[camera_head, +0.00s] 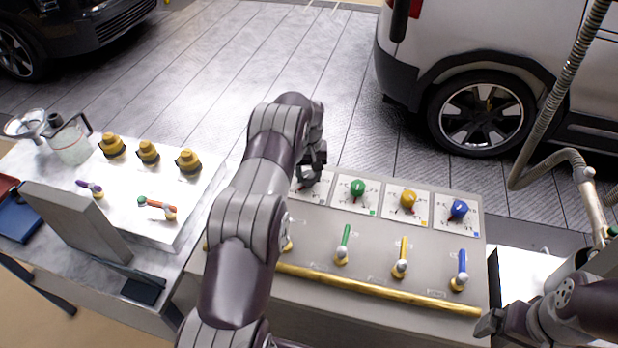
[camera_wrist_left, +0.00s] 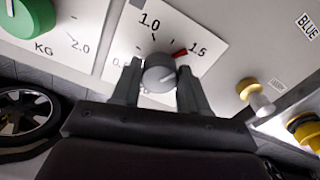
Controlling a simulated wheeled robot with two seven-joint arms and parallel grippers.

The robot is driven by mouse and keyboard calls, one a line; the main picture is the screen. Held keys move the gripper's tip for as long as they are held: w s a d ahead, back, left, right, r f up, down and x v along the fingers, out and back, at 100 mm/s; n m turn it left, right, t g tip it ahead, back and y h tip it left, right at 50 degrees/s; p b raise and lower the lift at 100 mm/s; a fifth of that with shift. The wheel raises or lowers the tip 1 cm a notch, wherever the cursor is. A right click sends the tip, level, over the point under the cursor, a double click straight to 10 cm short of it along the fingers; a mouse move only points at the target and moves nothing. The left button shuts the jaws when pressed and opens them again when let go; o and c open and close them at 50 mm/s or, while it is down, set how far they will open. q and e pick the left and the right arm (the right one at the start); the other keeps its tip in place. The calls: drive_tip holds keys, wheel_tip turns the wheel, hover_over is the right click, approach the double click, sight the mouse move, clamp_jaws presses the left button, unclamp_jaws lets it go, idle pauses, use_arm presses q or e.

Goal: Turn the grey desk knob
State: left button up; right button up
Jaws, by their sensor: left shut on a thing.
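The grey desk knob (camera_wrist_left: 159,72) sits on a white dial plate marked 1.0 and 1.5 in the left wrist view. A red mark (camera_wrist_left: 180,53) lies on the plate just beside it, near 1.5. My left gripper (camera_wrist_left: 158,78) is shut on the knob, one finger on each side. In the head view my left gripper (camera_head: 313,165) is over the leftmost dial plate (camera_head: 322,192), and the knob is largely hidden there. The knob's pointer direction is unclear. My right gripper (camera_head: 490,323) is at the lower right, apart from the desk knobs; its jaw opening is unclear.
Green (camera_head: 358,187), yellow (camera_head: 408,199) and blue (camera_head: 459,209) knobs stand right of the grey one. Coloured levers and a yellow rail (camera_head: 380,292) lie nearer. A side table at left holds a glass jug (camera_head: 70,143) and yellow-capped items. A pipe (camera_head: 543,120) rises at right.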

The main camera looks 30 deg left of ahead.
sight(309, 174)
use_arm(q)
drive_tip(key=shift+w+a+r+m+b, duration=0.15)
drive_tip(key=shift+m+b, duration=0.15)
drive_tip(key=shift+m, duration=0.5)
drive_tip(key=o, duration=1.1)
drive_tip(key=shift+c, duration=0.2)
drive_tip(key=shift+r, duration=0.25)
wheel_tip(309, 174, up, 12)
drive_tip(key=p, duration=1)
